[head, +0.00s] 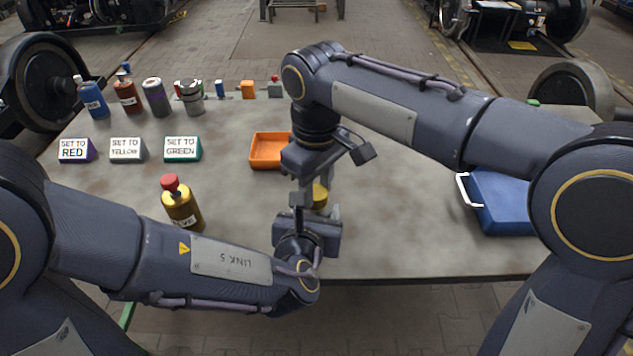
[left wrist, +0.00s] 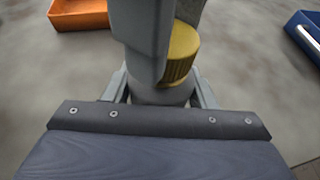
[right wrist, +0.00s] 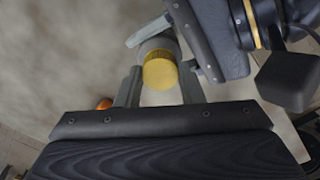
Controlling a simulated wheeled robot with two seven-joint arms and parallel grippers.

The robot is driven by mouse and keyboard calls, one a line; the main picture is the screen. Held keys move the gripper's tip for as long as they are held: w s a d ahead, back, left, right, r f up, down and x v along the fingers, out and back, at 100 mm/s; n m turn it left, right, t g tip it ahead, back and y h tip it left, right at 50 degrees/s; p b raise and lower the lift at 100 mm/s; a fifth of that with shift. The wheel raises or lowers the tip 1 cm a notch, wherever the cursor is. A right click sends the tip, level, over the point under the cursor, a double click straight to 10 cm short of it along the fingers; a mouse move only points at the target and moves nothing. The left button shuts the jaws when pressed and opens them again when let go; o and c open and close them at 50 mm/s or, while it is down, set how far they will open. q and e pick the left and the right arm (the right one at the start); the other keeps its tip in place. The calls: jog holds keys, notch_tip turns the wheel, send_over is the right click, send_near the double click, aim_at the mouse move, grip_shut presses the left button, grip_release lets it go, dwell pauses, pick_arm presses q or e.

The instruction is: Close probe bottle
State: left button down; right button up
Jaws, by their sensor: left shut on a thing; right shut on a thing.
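The probe bottle (left wrist: 160,94) is pale grey and stands between the fingers of my left gripper (head: 322,212), which is shut on it. The yellow ribbed cap (right wrist: 160,73) is at the bottle's mouth; it also shows in the left wrist view (left wrist: 183,48) and the head view (head: 320,195). My right gripper (head: 312,190) comes down from above and is shut on the cap. One of its fingers hides part of the cap in the left wrist view. I cannot tell how firmly the cap sits on the bottle.
An orange tray (head: 262,163) lies behind the grippers. A gold bottle with a red cap (head: 183,210) stands to the left. Several bottles and small label blocks (head: 127,150) stand at the back left. A blue case (head: 500,205) lies at the right. The table's front edge is close.

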jog(key=m, duration=0.8)
jog(key=shift+m, duration=0.4)
jog(key=m, duration=2.1)
jog(key=shift+m, duration=0.3)
jog(key=m, duration=0.5)
jog(key=shift+f, duration=0.1)
jog(key=o, duration=1)
